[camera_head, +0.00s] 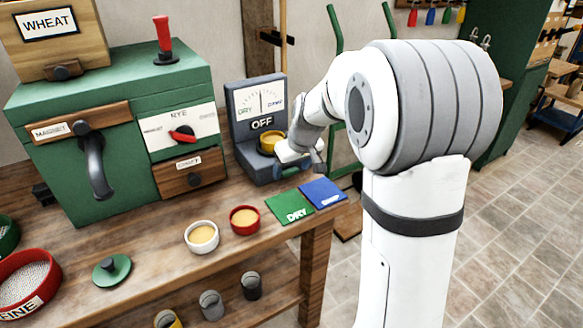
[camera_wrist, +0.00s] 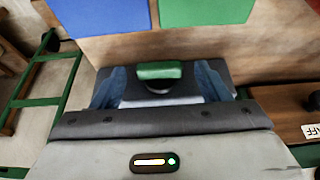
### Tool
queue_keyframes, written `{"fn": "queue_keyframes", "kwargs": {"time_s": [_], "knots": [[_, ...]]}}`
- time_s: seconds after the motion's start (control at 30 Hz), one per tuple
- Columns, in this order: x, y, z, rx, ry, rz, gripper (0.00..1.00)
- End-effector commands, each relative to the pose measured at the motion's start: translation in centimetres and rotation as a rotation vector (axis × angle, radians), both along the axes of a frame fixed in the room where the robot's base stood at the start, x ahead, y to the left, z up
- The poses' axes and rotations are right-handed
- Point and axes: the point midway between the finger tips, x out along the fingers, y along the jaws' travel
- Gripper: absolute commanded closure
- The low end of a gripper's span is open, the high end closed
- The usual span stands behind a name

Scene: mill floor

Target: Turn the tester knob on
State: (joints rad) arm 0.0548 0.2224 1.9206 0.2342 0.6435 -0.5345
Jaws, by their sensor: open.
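In the wrist view the green-topped knob (camera_wrist: 160,70) lies between the blue fingers of my gripper (camera_wrist: 162,88). The gripper is open, with a finger to either side of the knob; whether they touch it I cannot tell. In the head view my gripper (camera_head: 300,165) is at the tester's front and largely hides the knob.
A green DRY card (camera_head: 287,207) and a blue card (camera_head: 323,192) lie in front of the tester. A white bowl (camera_head: 201,237) and a red bowl (camera_head: 244,220) stand nearby. A green machine (camera_head: 115,95) with a black handle stands left of the tester.

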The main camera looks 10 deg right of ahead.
Motion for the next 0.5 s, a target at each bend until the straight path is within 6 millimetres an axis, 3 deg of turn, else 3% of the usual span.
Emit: {"fn": "queue_keyframes", "kwargs": {"time_s": [0.07, 0.5], "knots": [[-0.01, -0.02, 0.01, 0.0, 0.0, 0.0, 0.31], [-0.03, -0.08, 0.03, -0.001, 0.0, -0.001, 0.67]]}}
